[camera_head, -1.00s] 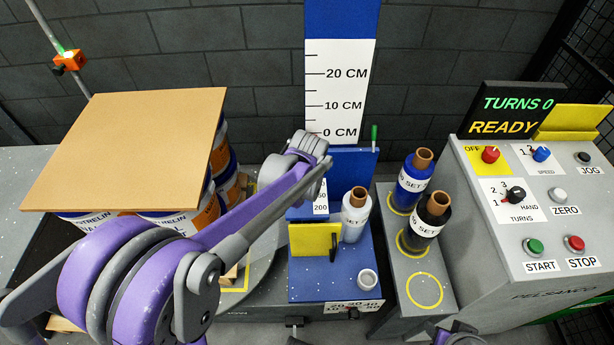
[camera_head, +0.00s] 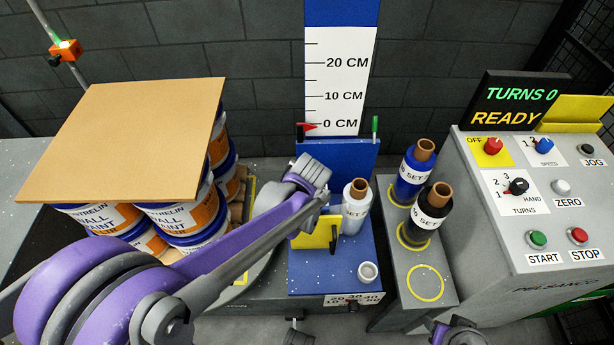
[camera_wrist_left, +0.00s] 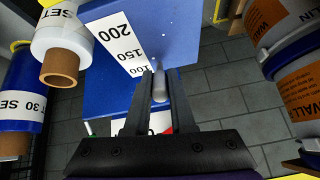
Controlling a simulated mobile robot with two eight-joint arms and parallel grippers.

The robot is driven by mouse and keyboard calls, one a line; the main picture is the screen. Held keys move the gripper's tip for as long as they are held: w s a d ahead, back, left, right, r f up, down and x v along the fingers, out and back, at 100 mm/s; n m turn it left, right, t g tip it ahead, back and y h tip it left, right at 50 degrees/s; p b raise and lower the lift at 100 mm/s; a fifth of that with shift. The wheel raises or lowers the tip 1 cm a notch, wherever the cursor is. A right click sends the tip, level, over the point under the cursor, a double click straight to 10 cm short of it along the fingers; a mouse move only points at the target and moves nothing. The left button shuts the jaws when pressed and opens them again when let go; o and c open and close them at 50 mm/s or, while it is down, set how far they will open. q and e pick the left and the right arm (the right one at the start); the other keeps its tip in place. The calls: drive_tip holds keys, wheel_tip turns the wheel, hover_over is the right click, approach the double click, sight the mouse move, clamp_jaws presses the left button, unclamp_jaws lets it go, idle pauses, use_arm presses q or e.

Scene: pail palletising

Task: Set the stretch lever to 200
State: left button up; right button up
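The stretch scale (camera_wrist_left: 118,42), a white strip marked 100, 150 and 200, lies on a blue surface in the left wrist view. A pale grey rounded lever knob (camera_wrist_left: 159,85) stands beside its 100 end. My left gripper (camera_wrist_left: 160,78) has its two dark fingers on either side of this knob, at the 100 end. I cannot tell whether the fingers press on it. In the head view my left gripper (camera_head: 325,198) is over the blue unit (camera_head: 340,270) and hides the scale. Part of my right gripper (camera_head: 455,332) shows at the bottom edge.
A yellow plate with a black handle (camera_head: 333,238) and a white film roll (camera_head: 355,210) are close to my left gripper. Blue (camera_head: 413,172) and black (camera_head: 432,212) rolls stand on the right. Paint pails (camera_head: 185,218) under a brown sheet (camera_head: 125,140) stand left. The panel reads READY.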

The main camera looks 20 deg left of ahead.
use_arm(q)
drive_tip(key=o, duration=0.4)
drive_tip(key=p+v, duration=0.2)
drive_tip(key=v, duration=0.8)
drive_tip(key=shift+s+d+r, duration=0.1)
drive_tip(key=shift+s+r, duration=0.2)
use_arm(e)
wheel_tip(320, 180, up, 2)
drive_tip(key=shift+r, duration=0.1)
drive_tip(key=shift+w, duration=0.1)
